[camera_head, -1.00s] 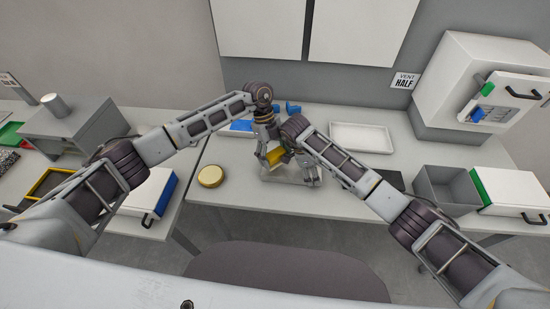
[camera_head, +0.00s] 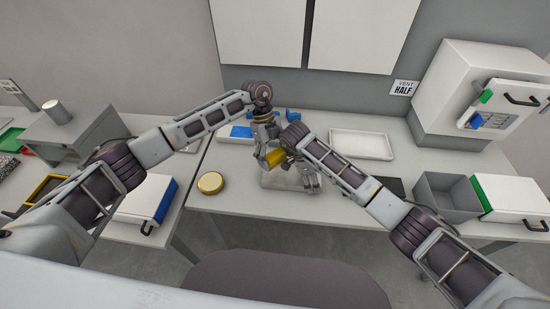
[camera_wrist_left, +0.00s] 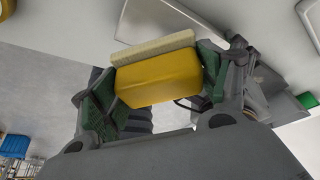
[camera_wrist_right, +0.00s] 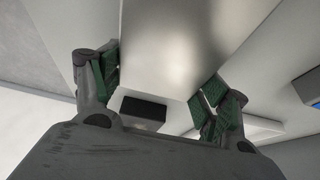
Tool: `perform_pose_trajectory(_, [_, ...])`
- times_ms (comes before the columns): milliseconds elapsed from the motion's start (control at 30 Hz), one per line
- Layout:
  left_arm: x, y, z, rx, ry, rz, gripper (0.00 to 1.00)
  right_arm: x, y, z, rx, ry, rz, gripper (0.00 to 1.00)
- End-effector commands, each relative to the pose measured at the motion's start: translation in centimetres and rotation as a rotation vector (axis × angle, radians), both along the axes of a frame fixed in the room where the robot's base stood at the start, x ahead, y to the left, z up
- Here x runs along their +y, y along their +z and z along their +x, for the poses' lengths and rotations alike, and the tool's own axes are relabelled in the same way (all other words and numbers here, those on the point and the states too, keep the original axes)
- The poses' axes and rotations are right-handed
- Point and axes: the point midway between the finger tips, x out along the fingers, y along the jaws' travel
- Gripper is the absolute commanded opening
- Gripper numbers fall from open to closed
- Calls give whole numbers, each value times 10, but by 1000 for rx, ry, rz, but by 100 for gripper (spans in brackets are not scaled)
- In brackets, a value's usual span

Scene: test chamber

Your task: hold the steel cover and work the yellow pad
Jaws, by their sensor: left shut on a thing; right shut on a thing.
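The yellow pad (camera_head: 275,159) is between the fingers of my left gripper (camera_head: 268,157), which is shut on it above the desk's middle. In the left wrist view the pad (camera_wrist_left: 160,82) shows a yellow body with a pale strip along its far edge. The steel cover (camera_head: 283,180) is low and pale grey, just below the pad in the head view. My right gripper (camera_head: 311,181) is shut on the cover at its right. In the right wrist view the cover (camera_wrist_right: 173,45) fills the space between the fingers. Whether the pad touches the cover is hard to tell.
A round gold-coloured tin (camera_head: 210,182) stands left of the cover. A white tray (camera_head: 361,144) lies behind, right of my arms. Blue items (camera_head: 241,130) are behind my left gripper. A grey open bin (camera_head: 447,196) stands at right. The desk front between tin and cover is clear.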

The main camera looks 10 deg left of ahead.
Motion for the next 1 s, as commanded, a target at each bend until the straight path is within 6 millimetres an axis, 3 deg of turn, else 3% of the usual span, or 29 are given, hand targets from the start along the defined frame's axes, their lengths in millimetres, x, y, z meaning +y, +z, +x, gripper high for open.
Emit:
perform_pose_trajectory(300, [-2,19,-1,-1,-4,-4,53,0,0,0,-1,-1,1,52])
perform_pose_trajectory(833, [-4,22,-2,0,-7,-7,53,1,0,0,-1,-1,1,52])
perform_pose_trajectory(867, [-4,22,-2,0,-7,-7,53,1,0,0,-2,-1,1,77])
perform_pose_trajectory(1000, [-4,22,-2,1,-7,-8,53,1,0,0,-3,-1,1,95])
